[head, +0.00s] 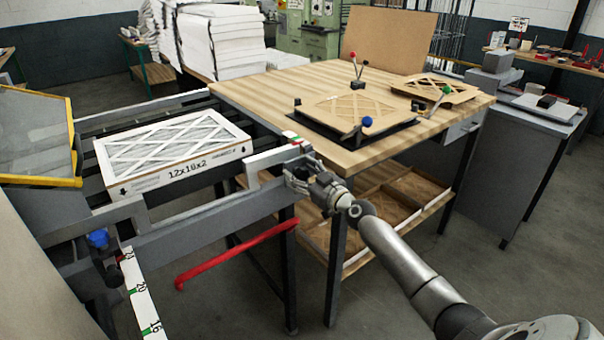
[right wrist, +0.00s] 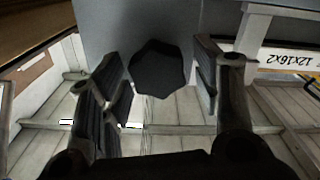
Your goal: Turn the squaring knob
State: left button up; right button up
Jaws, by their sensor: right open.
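My right gripper (head: 300,178) is at the near right end of the conveyor frame (head: 200,215), beside its grey rail. In the right wrist view a dark, many-sided knob (right wrist: 157,68) sits between the two open fingers. The fingers stand apart from it on both sides, with a gap at each. In the head view my gripper hides this knob. A boxed filter (head: 175,150) marked 12x16x2 lies flat on the conveyor. My left gripper is not in view.
A wooden bench (head: 290,90) stands behind, with a black fixture (head: 345,140) and cardboard frames. A red bar (head: 235,257) juts below the frame. A blue knob (head: 98,238) and a numbered scale (head: 142,295) are at the lower left.

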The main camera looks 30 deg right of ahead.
jog(key=c, duration=1)
jog(key=shift+c, duration=0.2)
jog(key=shift+m, duration=0.3)
jog(key=m+b, duration=0.1)
jog(key=m, duration=0.2)
jog(key=shift+d+m, duration=0.15)
jog(key=shift+m, duration=0.15)
jog(key=m, duration=0.2)
jog(key=m+b, duration=0.1)
jog(key=m, duration=0.1)
jog(key=shift+d+f+m, duration=0.1)
jog(key=shift+d+m, duration=0.1)
jog(key=shift+m, duration=0.1)
jog(key=m, duration=0.5)
jog(key=shift+d+f, duration=0.1)
jog(key=shift+d, duration=0.05)
jog(key=m, duration=0.6)
jog(key=shift+d+f+m+p, duration=0.1)
jog(key=shift+f+m+p, duration=0.15)
jog(key=shift+m+p, duration=0.1)
